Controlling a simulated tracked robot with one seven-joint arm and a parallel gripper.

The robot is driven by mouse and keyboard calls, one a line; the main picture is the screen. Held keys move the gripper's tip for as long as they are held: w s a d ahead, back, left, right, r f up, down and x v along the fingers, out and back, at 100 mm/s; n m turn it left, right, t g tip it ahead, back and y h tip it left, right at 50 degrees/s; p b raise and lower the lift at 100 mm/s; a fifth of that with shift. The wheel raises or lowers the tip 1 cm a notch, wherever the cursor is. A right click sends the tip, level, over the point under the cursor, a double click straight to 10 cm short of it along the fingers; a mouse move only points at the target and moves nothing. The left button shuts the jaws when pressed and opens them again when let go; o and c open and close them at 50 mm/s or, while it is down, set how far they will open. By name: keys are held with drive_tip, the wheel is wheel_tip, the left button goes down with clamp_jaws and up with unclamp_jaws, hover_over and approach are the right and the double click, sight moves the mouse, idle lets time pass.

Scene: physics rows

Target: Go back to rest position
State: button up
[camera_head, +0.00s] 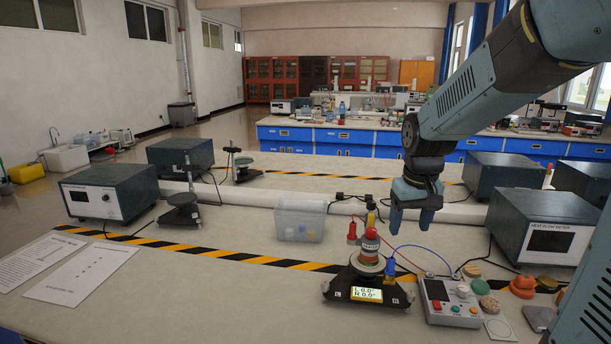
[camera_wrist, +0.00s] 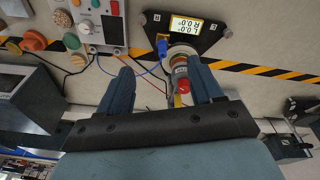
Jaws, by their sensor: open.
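My gripper (camera_head: 411,217) hangs from my arm, fingers pointing down, above the lab bench (camera_head: 230,285). It is open and holds nothing. In the wrist view its two blue-grey fingers (camera_wrist: 160,90) stand well apart. Below and left of it in the head view stands a black device with a lit display (camera_head: 367,294), carrying a round stack with a red-topped piece (camera_head: 370,235). The same device (camera_wrist: 185,30) shows in the wrist view, with the red piece (camera_wrist: 182,84) seen between the fingers.
A grey control box (camera_head: 450,302) with wires stands right of the device, near several coloured discs (camera_head: 480,287). A heat flow meter (camera_head: 545,228) stands at right. A clear plastic bin (camera_head: 300,220) stands left of the gripper. Paper sheets (camera_head: 82,273) lie at left.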

drive_tip(key=s+r+t, duration=0.1)
drive_tip(key=s+r, duration=0.2)
drive_tip(key=s, duration=0.5)
drive_tip(key=s+r+m+t, duration=0.1)
drive_tip(key=s+r, duration=0.3)
drive_tip(key=s, duration=0.5)
drive_tip(key=shift+s+r+t, duration=0.15)
drive_tip(key=shift+r+t, duration=0.1)
drive_tip(key=shift+t, duration=0.55)
